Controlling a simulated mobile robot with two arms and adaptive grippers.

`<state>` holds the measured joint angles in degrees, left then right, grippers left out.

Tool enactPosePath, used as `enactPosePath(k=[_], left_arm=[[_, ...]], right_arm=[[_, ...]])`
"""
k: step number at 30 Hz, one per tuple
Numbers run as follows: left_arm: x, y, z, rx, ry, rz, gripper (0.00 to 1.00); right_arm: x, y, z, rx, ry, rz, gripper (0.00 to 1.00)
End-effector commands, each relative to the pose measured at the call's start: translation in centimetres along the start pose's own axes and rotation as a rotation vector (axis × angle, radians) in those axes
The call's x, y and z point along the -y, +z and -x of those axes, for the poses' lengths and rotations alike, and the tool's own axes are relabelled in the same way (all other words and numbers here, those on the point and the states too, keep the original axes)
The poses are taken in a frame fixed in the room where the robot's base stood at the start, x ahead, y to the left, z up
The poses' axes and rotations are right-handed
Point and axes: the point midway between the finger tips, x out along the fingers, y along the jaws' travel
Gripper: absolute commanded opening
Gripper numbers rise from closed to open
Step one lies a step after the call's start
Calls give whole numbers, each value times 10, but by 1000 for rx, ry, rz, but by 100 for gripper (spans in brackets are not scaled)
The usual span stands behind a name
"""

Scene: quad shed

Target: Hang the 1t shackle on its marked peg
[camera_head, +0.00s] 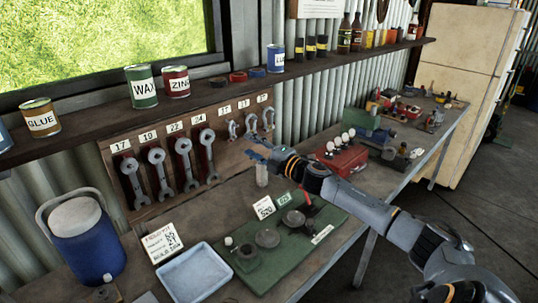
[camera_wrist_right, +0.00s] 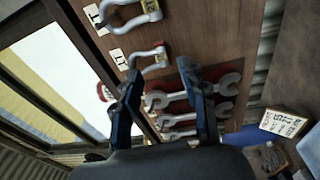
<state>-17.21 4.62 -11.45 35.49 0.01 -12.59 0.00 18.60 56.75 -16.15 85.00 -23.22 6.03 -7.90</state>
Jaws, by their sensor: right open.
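Shackles hang at the right end of the wooden tool board, under small labels: a left shackle (camera_head: 233,129), a middle shackle (camera_head: 250,123) and a right shackle (camera_head: 268,118). I cannot firmly read which is the 1t one. The right wrist view shows one shackle (camera_wrist_right: 148,57) just beyond the fingertips and another shackle (camera_wrist_right: 135,16) at the top. My right gripper (camera_head: 257,150) is in front of the board, just below the shackles. In the right wrist view its fingers (camera_wrist_right: 160,75) are spread, with nothing held between them. No bare peg is clearly visible. My left gripper is out of view.
Several wrenches (camera_head: 158,172) hang on the board's left part. A shelf (camera_head: 110,118) with tins runs above. Below are a blue tray (camera_head: 193,275), a green mat (camera_head: 275,268), a blue cooler (camera_head: 85,245) and a red box (camera_head: 343,160).

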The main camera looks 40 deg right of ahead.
Motion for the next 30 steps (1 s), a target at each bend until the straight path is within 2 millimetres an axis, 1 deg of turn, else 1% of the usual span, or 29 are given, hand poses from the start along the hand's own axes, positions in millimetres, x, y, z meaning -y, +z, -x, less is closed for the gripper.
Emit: enactPosePath(k=[1,6,12,15,21,30], left_arm=[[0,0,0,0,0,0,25],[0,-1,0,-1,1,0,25],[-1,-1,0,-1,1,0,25],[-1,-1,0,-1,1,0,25],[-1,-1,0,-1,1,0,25],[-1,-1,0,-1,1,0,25]], right_arm=[[2,-1,9,-1,-4,1,43],[2,0,33,-1,-4,-1,43],[1,0,56,0,-2,-1,43],[0,0,64,-1,-1,-1,43],[-1,0,70,-1,1,1,43],[-1,0,70,0,1,1,43]])
